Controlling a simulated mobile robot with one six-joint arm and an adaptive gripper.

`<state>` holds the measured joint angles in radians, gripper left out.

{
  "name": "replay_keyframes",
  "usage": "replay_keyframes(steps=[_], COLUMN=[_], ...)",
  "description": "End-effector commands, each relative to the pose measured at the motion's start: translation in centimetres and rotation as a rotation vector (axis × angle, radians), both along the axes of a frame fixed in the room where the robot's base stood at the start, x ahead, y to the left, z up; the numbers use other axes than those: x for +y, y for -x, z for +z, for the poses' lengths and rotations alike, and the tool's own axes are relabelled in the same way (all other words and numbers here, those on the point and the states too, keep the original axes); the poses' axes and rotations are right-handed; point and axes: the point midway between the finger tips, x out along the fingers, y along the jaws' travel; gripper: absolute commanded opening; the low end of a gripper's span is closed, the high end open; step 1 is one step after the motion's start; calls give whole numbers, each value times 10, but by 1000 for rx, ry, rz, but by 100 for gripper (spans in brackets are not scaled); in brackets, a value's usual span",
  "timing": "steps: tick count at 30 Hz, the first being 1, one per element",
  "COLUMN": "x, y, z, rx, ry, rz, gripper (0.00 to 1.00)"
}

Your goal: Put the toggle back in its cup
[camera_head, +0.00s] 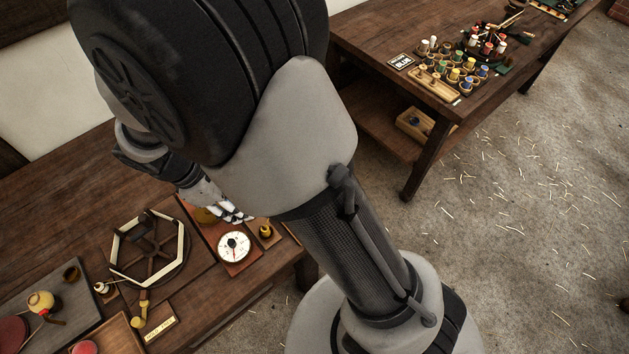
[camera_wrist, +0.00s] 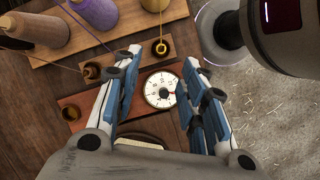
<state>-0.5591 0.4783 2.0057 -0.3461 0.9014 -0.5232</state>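My gripper (camera_wrist: 160,72) is open in the wrist view, with its blue-and-white fingers apart and nothing between the tips. A white round dial (camera_wrist: 160,90) on a reddish board (camera_wrist: 72,101) shows below and between them. A small dark cup with a yellow ring inside (camera_wrist: 160,48) stands on a wooden base just beyond the fingertips; it also shows in the head view (camera_head: 265,231). Another small brown cup (camera_wrist: 92,71) stands to its left. In the head view my gripper (camera_head: 238,218) hangs above the dial board. I cannot make out the toggle for certain.
Large thread spools (camera_wrist: 97,12) stand at the wrist view's upper left. A second table (camera_head: 372,42) holds several coloured spools. Straw-strewn floor lies between.

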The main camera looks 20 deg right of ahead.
Motion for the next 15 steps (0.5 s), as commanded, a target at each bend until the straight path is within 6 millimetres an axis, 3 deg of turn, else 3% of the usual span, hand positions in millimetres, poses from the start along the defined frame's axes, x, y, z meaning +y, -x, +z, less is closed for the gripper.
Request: replay_keyframes(steps=[1, 6, 12, 15], x=[-12, -57, -104, -121], y=[0, 18, 62, 87], z=[24, 94, 154, 173], rx=[-42, -185, -352, -432], ry=[-32, -148, -290, -364], rz=[-75, -382, -743, -913], gripper=[38, 38, 38, 38])
